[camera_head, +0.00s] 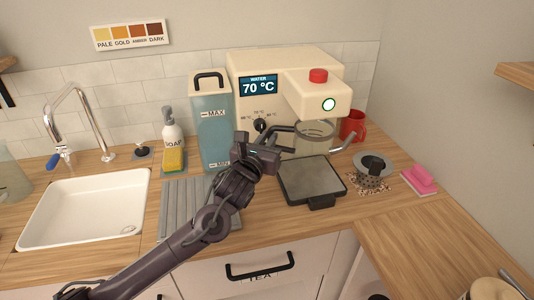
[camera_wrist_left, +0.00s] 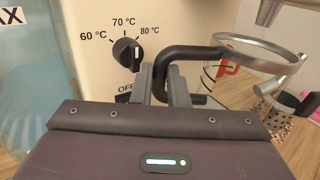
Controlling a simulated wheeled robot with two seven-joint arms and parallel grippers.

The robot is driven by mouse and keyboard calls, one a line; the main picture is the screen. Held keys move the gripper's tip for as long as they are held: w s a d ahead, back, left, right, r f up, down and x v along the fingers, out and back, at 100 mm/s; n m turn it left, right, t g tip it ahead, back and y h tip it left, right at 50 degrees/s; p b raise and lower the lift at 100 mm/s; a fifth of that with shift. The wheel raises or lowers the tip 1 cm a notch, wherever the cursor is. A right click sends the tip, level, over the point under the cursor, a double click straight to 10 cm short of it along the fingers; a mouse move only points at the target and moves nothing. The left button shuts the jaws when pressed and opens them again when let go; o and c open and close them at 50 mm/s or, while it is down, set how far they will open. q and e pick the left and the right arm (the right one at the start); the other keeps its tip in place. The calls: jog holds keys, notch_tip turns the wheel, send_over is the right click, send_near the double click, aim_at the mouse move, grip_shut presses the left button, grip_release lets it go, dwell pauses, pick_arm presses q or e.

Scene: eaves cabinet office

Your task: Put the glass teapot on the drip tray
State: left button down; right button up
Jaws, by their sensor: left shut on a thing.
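The glass teapot (camera_head: 314,136) is clear, with a metal rim and a dark handle. It is under the overhang of the cream machine, over the back part of the drip tray. I cannot tell whether its base touches the tray. My left gripper (camera_head: 271,148) is shut on the teapot's handle, left of the pot. In the left wrist view, the fingers (camera_wrist_left: 171,84) pinch the black handle (camera_wrist_left: 203,52) and the rim (camera_wrist_left: 262,52) is to the right. The drip tray (camera_head: 312,184) is a dark square plate with a front tab. My right gripper is out of view.
The cream machine (camera_head: 262,68) reads 70 °C. A blue-grey water tank (camera_head: 214,135) stands left. A red mug (camera_head: 352,126), a strainer (camera_head: 372,166) and a pink sponge (camera_head: 424,176) are right. A ribbed mat (camera_head: 180,205) and sink (camera_head: 90,205) are left.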

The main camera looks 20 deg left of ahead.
pick_arm(q)
notch_tip(320, 180, down, 5)
jog(key=shift+s+r+p, duration=0.1)
jog(key=shift+p, duration=0.25)
jog(key=shift+f+p, duration=0.3)
jog(key=shift+w+f, duration=0.1)
jog(key=shift+w, duration=0.1)
jog(key=shift+f, duration=0.1)
jog(key=c, duration=1.4)
grip_release()
jog(key=shift+f, duration=0.1)
jog(key=shift+s, duration=0.15)
